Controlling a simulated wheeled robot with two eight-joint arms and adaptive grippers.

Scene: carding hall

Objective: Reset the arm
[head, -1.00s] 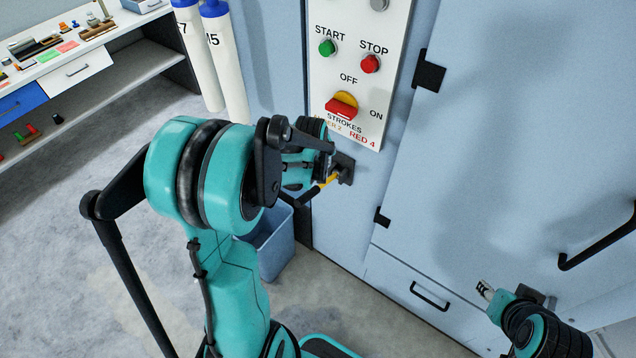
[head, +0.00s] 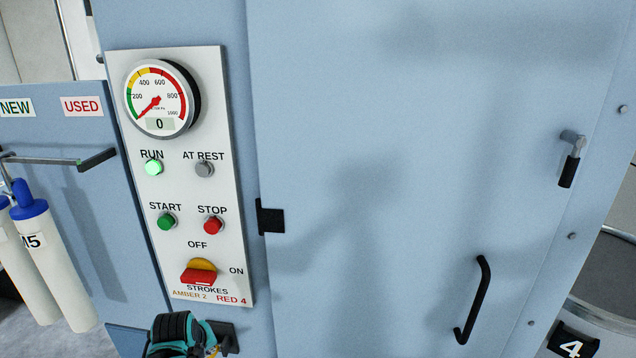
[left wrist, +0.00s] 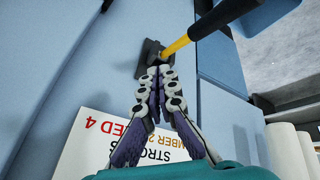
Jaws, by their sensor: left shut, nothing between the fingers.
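My left gripper (left wrist: 158,75) is shut and empty in the left wrist view, its two segmented grey and purple fingers together. The fingertips are close to a black bracket (left wrist: 150,57) on the blue machine; I cannot tell whether they touch it. A yellow lever (left wrist: 178,46) with a black grip runs up and right from the bracket, beside the fingers and not between them. In the head view, the teal and black end of my left arm (head: 180,335) shows at the bottom edge beside the bracket (head: 226,338); its fingers are hidden there. My right gripper is out of view.
The control panel (head: 233,150) above has a gauge (head: 157,98) at 0, a lit green RUN lamp (head: 153,168) and a red rotary switch (head: 199,276). A door (head: 400,150) with a black handle (head: 473,300) stands right. White cylinders (head: 38,260) stand left.

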